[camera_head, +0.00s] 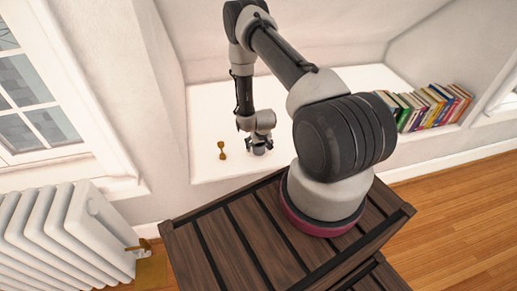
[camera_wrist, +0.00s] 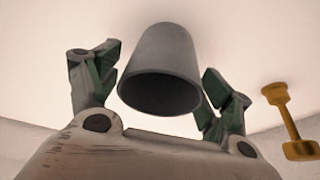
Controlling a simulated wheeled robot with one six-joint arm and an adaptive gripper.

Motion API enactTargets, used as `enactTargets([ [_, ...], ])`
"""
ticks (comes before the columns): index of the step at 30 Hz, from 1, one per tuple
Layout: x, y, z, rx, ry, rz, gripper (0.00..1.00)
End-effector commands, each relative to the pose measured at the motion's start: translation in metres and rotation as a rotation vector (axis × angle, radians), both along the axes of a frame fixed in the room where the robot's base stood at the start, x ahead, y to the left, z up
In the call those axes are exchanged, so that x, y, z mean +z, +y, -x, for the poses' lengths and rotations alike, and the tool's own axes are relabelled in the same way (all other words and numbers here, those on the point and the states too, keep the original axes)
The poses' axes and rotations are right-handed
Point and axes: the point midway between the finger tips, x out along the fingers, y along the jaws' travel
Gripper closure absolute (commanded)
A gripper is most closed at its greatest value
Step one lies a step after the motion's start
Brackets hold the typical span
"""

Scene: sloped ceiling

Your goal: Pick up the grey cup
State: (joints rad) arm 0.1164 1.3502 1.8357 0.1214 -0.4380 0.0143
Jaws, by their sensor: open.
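The grey cup (camera_wrist: 168,52) is in the middle of the wrist view, with its dark open mouth facing my wrist camera. My gripper (camera_wrist: 161,76) is open, with one green-padded finger on each side of the cup. In the head view my gripper (camera_head: 260,149) is low over the white ledge (camera_head: 208,112), and I cannot clearly make out the cup from my gripper there.
A small gold dumbbell-shaped object (camera_head: 222,150) stands on the ledge just left of my gripper; it also shows at the right of the wrist view (camera_wrist: 289,124). Several books (camera_head: 432,107) stand at the ledge's right. A white radiator (camera_head: 60,240) is at lower left.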

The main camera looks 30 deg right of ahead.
Motion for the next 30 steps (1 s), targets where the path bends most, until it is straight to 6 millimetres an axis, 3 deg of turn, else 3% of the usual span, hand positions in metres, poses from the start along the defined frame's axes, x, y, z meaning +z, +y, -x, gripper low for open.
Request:
enactTargets([
  [4, -0.0132, -0.001, -0.0047, 0.0, 0.001, 0.0, 0.2],
  [11, -0.0139, -0.0011, -0.0052, 0.0, 0.001, 0.0, 0.2],
  [19, -0.0136, -0.0011, -0.0052, 0.0, 0.001, 0.0, 0.69],
  [30, -0.012, -0.0012, -0.0061, 0.0, 0.001, 0.0, 0.69],
])
